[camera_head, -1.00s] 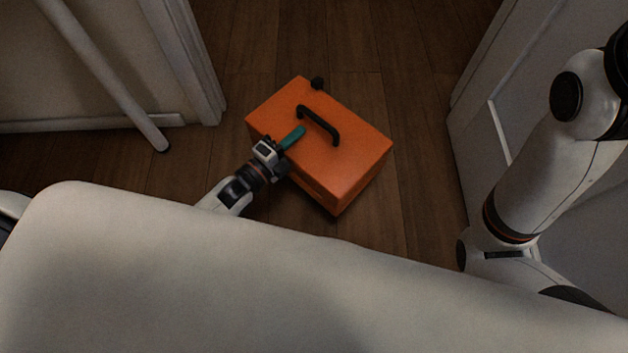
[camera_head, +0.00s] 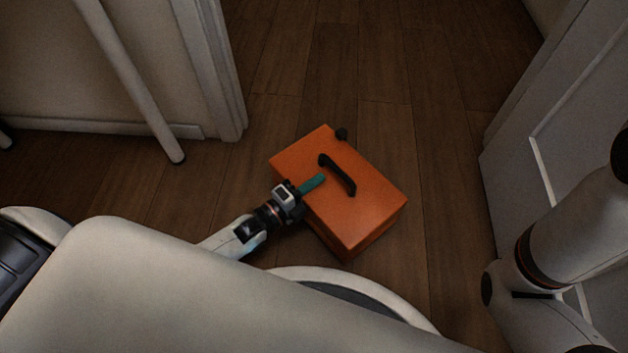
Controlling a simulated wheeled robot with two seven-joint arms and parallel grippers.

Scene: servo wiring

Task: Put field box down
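The field box is an orange case (camera_head: 365,210) with a black handle (camera_head: 338,175) on its lid, in the middle of the head view. It lies turned at an angle over the wooden floor; I cannot tell whether its underside touches the floor. My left gripper (camera_head: 313,182) reaches in from the lower left over the lid. Its teal finger part ends at the handle, and box and gripper have moved together, so it appears shut on the box by the handle. The fingertips themselves are partly hidden. My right gripper is out of view; only my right arm shows at the right.
A pale door frame (camera_head: 212,75) and a leaning white post (camera_head: 130,80) stand at the left. A white panelled door (camera_head: 540,130) stands at the right. The wooden floor (camera_head: 400,60) behind the box is clear.

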